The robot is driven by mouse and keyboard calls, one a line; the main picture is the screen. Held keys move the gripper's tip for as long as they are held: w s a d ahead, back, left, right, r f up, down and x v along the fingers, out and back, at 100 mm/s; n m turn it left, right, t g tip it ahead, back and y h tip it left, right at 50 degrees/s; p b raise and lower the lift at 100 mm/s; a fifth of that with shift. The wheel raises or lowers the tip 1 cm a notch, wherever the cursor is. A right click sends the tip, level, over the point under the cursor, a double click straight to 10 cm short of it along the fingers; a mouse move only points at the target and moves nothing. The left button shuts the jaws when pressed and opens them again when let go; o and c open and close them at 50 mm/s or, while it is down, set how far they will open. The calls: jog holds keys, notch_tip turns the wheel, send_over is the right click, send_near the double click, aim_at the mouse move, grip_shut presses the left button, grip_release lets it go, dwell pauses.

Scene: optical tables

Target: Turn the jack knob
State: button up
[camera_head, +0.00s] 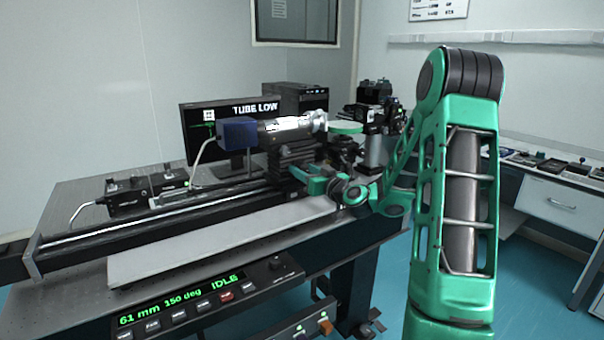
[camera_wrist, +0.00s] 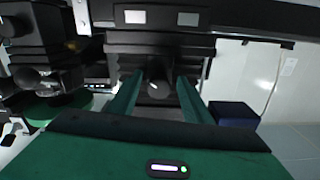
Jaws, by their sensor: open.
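The jack knob (camera_wrist: 158,91) is a dark round knob with a pale mark, near the middle of the wrist view. It sits on the dark jack body (camera_wrist: 160,50). My gripper (camera_wrist: 160,80) is open, with one green finger on each side of the knob; I cannot tell whether either finger touches it. In the head view my gripper (camera_head: 312,182) reaches in low at the jack (camera_head: 291,160), under the silver tube (camera_head: 288,126). The knob cannot be made out in the head view.
A blue box (camera_head: 236,133) is at the tube's left end and a green disc (camera_head: 345,128) to its right. The monitor (camera_head: 228,112) reads "TUBE LOW". A front panel (camera_head: 210,302) reads "61 mm 150 deg IDLE". A rail (camera_head: 150,221) and pale plate (camera_head: 215,240) lie in front.

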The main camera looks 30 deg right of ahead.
jog(key=c, duration=1.1)
jog(key=shift+o, duration=0.2)
jog(key=shift+m, duration=0.4)
